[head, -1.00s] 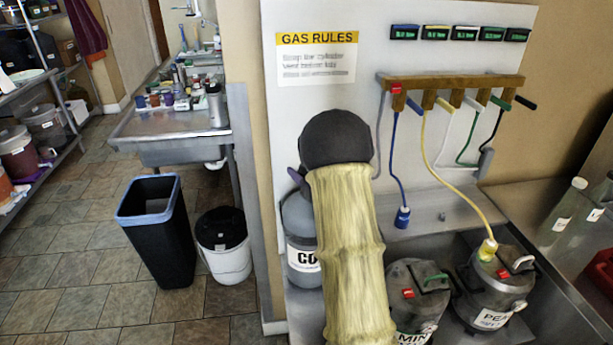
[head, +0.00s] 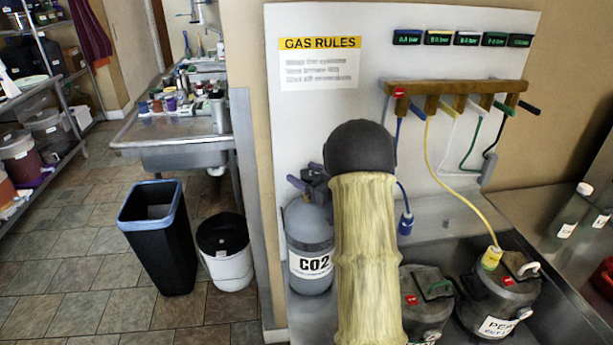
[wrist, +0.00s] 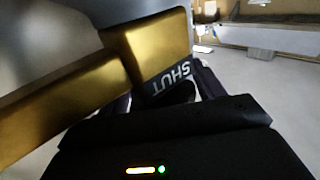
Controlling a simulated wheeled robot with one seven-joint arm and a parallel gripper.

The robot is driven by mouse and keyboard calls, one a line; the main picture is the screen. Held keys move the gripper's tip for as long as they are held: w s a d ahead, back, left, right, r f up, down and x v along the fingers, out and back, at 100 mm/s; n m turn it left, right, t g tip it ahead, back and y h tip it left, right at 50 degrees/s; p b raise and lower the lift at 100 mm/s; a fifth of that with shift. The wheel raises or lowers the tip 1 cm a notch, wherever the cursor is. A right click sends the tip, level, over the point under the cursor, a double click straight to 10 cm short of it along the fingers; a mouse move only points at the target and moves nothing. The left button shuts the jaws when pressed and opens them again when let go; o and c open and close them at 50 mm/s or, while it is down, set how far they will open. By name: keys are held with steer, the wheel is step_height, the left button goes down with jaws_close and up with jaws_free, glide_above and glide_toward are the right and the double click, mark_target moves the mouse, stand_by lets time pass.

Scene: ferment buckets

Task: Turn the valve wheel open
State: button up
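The grey CO2 cylinder (head: 310,235) stands upright at the left of the wall panel, partly hidden by my arm. A dark purplish valve wheel or handle (head: 312,180) shows at its top, beside my arm's black joint. In the wrist view, a brass-coloured block (wrist: 150,48) and bar fill the left side. A dark tag reading "SHUT" (wrist: 172,78) appears upside down below the block. The black body of my gripper (wrist: 165,135) fills the bottom. Its fingertips are not clearly seen against the dark parts near the tag, and my arm hides it in the head view.
Two dark lidded buckets (head: 425,300) (head: 503,300) stand in the sink at right; a yellow hose (head: 455,197) runs to the right one. A wooden manifold (head: 450,92) hangs on the panel. A black bin (head: 157,240) and white bucket (head: 226,255) stand on the floor at left.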

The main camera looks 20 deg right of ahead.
mark_target(307, 170)
steer(key=shift+o, duration=0.7)
steer(key=shift+f, duration=0.1)
step_height(307, 170, up, 10)
steer(key=shift+r, duration=0.1)
